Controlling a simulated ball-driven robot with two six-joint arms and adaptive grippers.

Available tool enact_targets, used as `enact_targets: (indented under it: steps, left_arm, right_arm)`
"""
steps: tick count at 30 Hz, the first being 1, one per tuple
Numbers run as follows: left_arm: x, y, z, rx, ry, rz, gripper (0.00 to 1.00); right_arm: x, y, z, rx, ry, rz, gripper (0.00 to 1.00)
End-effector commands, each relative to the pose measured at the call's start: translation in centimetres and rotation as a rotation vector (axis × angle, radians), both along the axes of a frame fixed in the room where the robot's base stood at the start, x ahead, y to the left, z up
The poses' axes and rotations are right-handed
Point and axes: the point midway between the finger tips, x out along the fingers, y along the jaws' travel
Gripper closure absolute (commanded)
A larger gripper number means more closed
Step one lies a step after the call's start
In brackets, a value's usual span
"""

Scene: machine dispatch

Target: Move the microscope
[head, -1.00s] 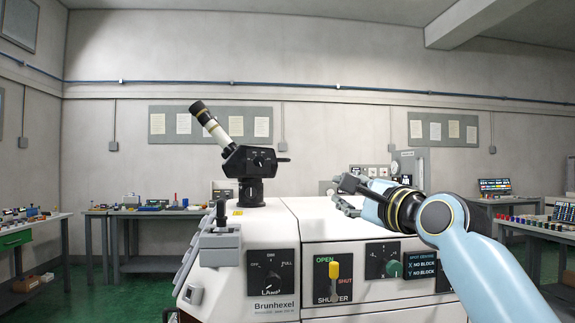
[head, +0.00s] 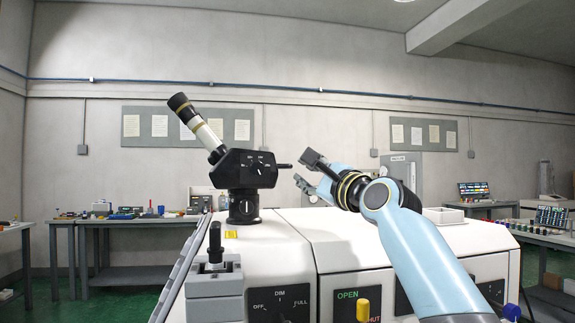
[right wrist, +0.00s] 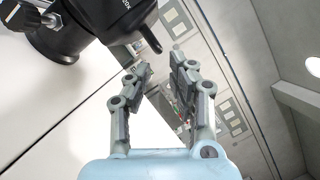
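The microscope (head: 245,168) stands upright on top of the white machine, with a black body, a white and black eyepiece tube tilted up to the left, and a small handle (head: 284,166) sticking out to the right. In the right wrist view the dark microscope (right wrist: 85,22) fills the top left, and its pointed handle (right wrist: 150,37) reaches toward my fingers. My right gripper (head: 306,168) is open and empty, just right of the handle and apart from it. It also shows in the right wrist view (right wrist: 158,78) with its fingers spread. My left gripper is not in view.
The white machine (head: 345,229) carries a lamp dial (head: 279,303), a shutter lever (head: 363,309) and a grey joystick block (head: 214,283) at front left. Workbenches (head: 130,222) stand behind at left, and another bench stands at right. Free room lies above the machine.

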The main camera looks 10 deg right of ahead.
Motion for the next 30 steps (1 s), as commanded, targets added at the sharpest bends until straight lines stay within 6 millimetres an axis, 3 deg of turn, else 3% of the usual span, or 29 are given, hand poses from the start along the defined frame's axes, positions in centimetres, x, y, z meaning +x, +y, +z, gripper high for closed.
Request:
enact_targets:
  steps: [5,12,16,23,28,30]
  left_arm:
    - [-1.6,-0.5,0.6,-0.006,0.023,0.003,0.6]
    - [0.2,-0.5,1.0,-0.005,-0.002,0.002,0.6]
    - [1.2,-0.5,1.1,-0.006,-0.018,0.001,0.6]
    - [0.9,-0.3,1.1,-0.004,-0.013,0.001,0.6]
    - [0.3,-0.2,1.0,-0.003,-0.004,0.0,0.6]
    - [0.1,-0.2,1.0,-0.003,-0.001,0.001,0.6]
  right_arm:
    - [3.5,1.1,1.0,0.002,0.001,0.002,0.79]
    - [6.4,2.0,1.5,0.0,0.001,0.0,0.79]
    - [6.9,2.1,1.5,0.001,0.0,0.0,0.79]
    - [7.0,2.2,1.5,0.0,0.001,0.0,0.79]
    - [6.9,2.2,1.5,0.0,0.001,0.0,0.99]
    - [6.9,2.2,1.5,0.0,0.001,0.0,1.0]
